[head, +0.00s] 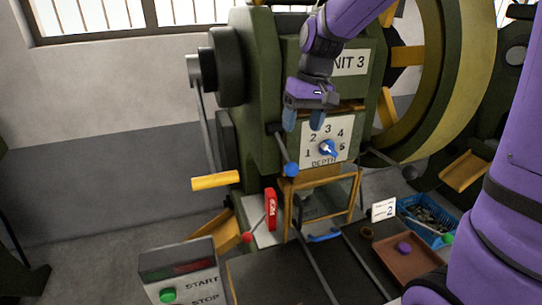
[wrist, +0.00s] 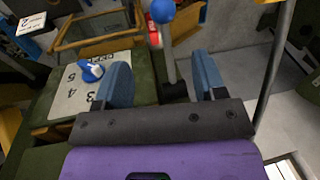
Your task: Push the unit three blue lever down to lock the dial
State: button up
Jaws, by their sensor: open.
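The unit three machine is green, with a "NIT 3" sign (head: 350,62) partly covered by my arm. Its white DEPTH plate (head: 313,158) carries a blue dial (head: 327,148) whose pointer lies toward the 5; the dial also shows in the wrist view (wrist: 91,70). Left of the plate is the lever, a dark rod with a blue ball (head: 291,168), slanting out and down from its pivot. My gripper (head: 303,119) is open above the ball, in front of the machine face. In the wrist view the lever's ball (wrist: 161,11) and rod appear between the spread blue fingers (wrist: 163,75); contact is not visible.
A wooden-framed guard (head: 320,190) stands below the plate. A yellow-handled crank (head: 215,181) is at the left and another dark ball-ended lever (head: 409,173) at the right.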

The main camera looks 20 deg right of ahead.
aim_at(289, 159)
jog(key=a+f, duration=0.1)
jog(key=f, duration=0.6)
jog(key=w+a+f, duration=0.1)
jog(key=f, duration=0.3)
jog(key=shift+a+f, duration=0.1)
jog(key=shift+a, duration=0.2)
grip_shut()
jog(key=shift+w, duration=0.1)
